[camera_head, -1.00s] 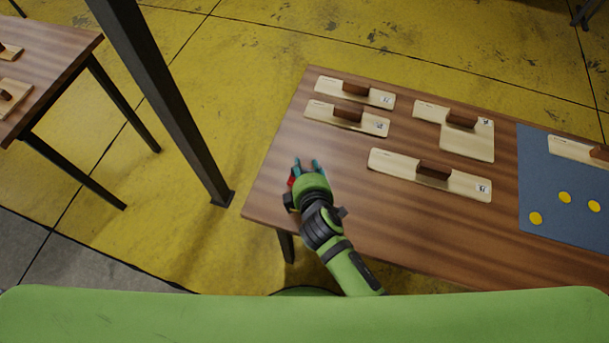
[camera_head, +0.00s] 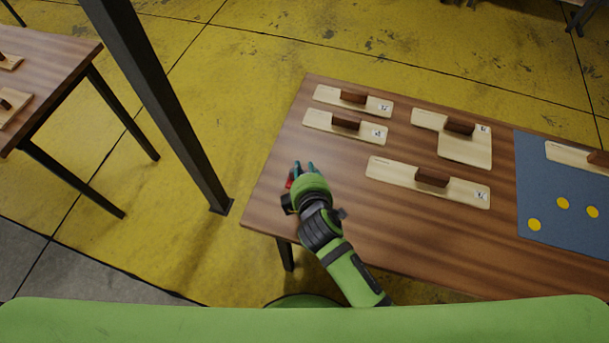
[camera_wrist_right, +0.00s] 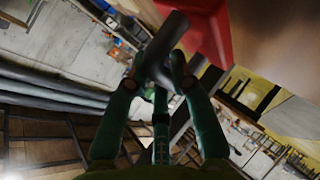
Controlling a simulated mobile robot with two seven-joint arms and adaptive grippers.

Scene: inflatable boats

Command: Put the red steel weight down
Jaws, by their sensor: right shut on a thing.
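My right gripper (camera_head: 304,170) is over the left end of the near wooden table, close to its front left corner. It is shut on the red steel weight (camera_head: 290,182), of which only a small red patch shows past the fingers in the head view. In the right wrist view, the green fingers (camera_wrist_right: 160,75) close around a grey bar, and the weight's red body (camera_wrist_right: 208,30) shows at the top beside the wooden surface. I cannot tell whether the weight touches the table. My left gripper is not in view.
The wooden table (camera_head: 268,200) has bare room around the gripper. Several pale boards with brown blocks, such as this board (camera_head: 390,170), lie to the right. A blue mat (camera_head: 560,230) with yellow discs covers the right side. A dark post (camera_head: 160,100) stands left of the table.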

